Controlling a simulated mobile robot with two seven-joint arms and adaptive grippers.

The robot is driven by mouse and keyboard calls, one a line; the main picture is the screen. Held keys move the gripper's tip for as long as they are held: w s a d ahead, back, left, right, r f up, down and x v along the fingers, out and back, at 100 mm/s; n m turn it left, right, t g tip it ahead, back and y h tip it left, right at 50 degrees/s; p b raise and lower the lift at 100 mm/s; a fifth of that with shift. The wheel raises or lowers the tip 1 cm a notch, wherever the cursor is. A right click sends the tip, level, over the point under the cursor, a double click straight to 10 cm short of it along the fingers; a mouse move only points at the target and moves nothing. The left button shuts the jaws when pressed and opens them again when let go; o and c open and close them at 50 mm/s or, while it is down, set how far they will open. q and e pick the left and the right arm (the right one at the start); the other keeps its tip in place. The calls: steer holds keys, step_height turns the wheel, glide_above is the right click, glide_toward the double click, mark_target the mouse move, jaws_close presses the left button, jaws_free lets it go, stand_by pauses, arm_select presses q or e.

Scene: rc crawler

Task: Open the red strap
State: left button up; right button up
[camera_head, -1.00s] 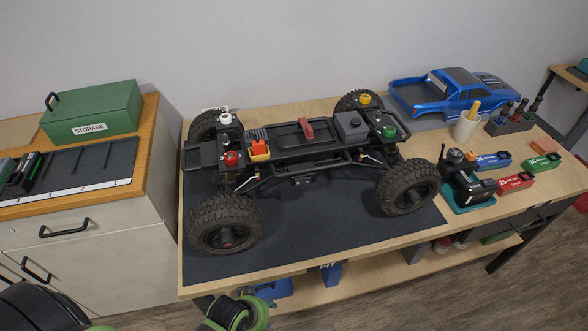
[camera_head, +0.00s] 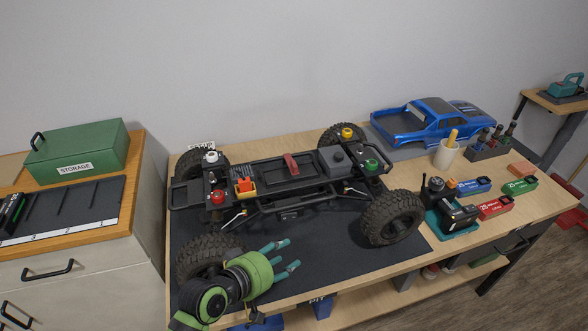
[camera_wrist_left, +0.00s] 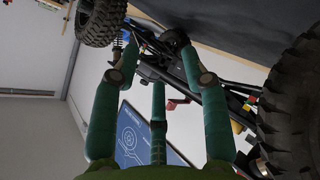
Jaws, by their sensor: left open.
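The red strap (camera_head: 291,164) lies across the battery tray in the middle of the black crawler chassis (camera_head: 262,199). In the left wrist view a red piece (camera_wrist_left: 178,103), which looks like the strap, shows just beyond the fingers. My left gripper (camera_head: 288,257) is green, with its fingers apart and empty. It is in front of the chassis, between the near wheels, clear of the strap, and it hides part of the front-left wheel. In the left wrist view its fingers (camera_wrist_left: 157,62) are spread towards the chassis. My right gripper is not in view.
Large tyres (camera_head: 391,218) flank the chassis on a dark mat (camera_head: 345,250). A blue truck body (camera_head: 428,120), a cup (camera_head: 445,154), a charger (camera_head: 452,214) and several battery packs (camera_head: 495,207) stand to the right. A green storage box (camera_head: 77,152) sits on the left cabinet.

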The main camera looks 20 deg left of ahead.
arm_select(q)
steer(key=w+a+r+n+t, duration=0.2)
steer(key=w+r+n+t, duration=0.1)
steer(key=w+r+n, duration=0.15)
steer(key=n+t+y, duration=0.1)
steer(key=n+t, duration=0.2)
steer(key=n, duration=0.2)
glide_toward(292, 168)
steer(key=x, duration=1)
steer(key=shift+w+d+r+p, duration=0.1)
steer(key=shift+w+d+p, duration=0.1)
steer(key=shift+w+p, duration=0.1)
